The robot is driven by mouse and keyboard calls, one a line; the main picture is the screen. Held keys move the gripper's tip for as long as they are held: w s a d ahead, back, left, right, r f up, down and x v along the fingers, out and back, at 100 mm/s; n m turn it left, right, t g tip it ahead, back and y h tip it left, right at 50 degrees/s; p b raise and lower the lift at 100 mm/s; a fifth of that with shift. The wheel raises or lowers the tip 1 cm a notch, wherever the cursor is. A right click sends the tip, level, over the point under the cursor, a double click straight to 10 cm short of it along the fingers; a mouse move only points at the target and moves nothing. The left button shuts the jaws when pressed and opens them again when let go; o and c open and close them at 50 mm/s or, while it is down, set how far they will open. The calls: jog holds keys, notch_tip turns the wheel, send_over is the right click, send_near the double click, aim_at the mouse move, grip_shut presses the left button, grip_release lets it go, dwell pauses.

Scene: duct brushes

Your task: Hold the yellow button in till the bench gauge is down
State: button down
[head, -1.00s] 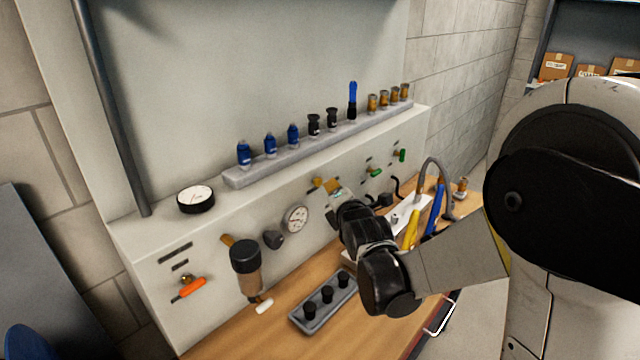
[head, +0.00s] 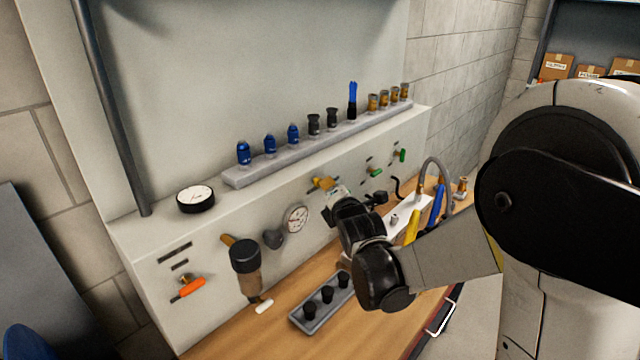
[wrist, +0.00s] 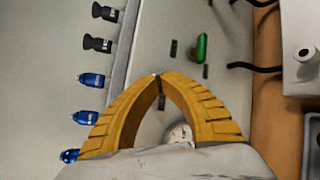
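My gripper (head: 323,184) is close in front of the bench's upright panel, right of the round dial gauge (head: 296,219). In the wrist view, the yellow-orange fingers of my gripper (wrist: 159,76) meet at their tips with nothing seen between them. I cannot tell whether the tips touch the panel. No yellow button can be made out; it may be hidden by the fingers. The dial gauge has a white face, too small to read its needle. A second, black-rimmed gauge (head: 195,198) lies on the ledge at left.
A rail (head: 240,178) with blue, black and brass fittings runs along the ledge. A filter bowl (head: 246,268) and orange handle (head: 190,289) are at left. A grey tray (head: 312,316) with black plugs lies on the bench. A green handle (wrist: 201,48) stands ahead of the fingertips.

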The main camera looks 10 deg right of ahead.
jog(key=shift+w+a, duration=0.25)
jog(key=shift+w, duration=0.05)
dwell(0.4)
dwell(1.6)
jog(key=shift+s+d, duration=0.6)
jog(key=shift+s, duration=0.2)
jog(key=s+d, duration=0.1)
jog(key=s, duration=0.1)
jog(key=s+d, duration=0.2)
dwell(0.3)
